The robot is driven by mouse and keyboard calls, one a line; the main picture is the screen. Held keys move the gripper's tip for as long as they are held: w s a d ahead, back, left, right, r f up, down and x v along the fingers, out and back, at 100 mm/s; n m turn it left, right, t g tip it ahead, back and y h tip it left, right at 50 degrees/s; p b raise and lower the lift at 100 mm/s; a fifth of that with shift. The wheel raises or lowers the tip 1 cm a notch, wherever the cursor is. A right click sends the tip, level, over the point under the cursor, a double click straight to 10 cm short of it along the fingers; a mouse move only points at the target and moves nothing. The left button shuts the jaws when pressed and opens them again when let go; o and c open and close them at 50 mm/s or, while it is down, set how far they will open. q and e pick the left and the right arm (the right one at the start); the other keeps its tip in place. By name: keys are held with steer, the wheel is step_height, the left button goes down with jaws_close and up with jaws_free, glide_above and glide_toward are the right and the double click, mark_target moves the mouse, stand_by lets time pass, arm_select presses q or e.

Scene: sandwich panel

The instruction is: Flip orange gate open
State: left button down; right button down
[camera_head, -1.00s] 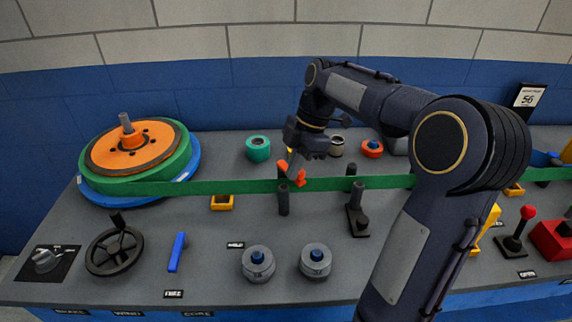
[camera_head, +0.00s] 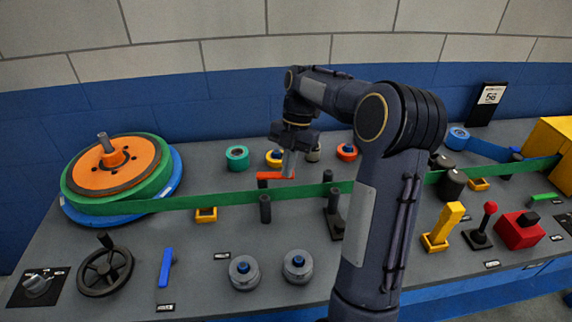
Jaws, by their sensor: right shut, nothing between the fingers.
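The orange gate (camera_head: 268,176) is a small bar behind the green strap, close to the dark posts in the middle of the panel. It now looks flat and level, pointing left. My right gripper (camera_head: 290,172) points down at the gate's right end, touching it or just above; I cannot tell which. Its fingers are shut with nothing between them. The green strap (camera_head: 225,200) runs from the reel on the left past the black post (camera_head: 265,208). My left gripper is not in view.
The large orange and green reel (camera_head: 128,165) stands at left. A handwheel (camera_head: 106,272), a blue lever (camera_head: 166,266) and two grey knobs (camera_head: 244,272) line the front. A yellow lever (camera_head: 443,226), a red-knobbed lever (camera_head: 483,224) and a red box (camera_head: 520,230) are at right.

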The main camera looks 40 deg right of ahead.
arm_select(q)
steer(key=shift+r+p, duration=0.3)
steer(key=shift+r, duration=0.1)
arm_select(e)
steer(key=shift+w+d, duration=0.25)
steer(key=shift+d, duration=0.05)
steer(key=shift+w, duration=0.1)
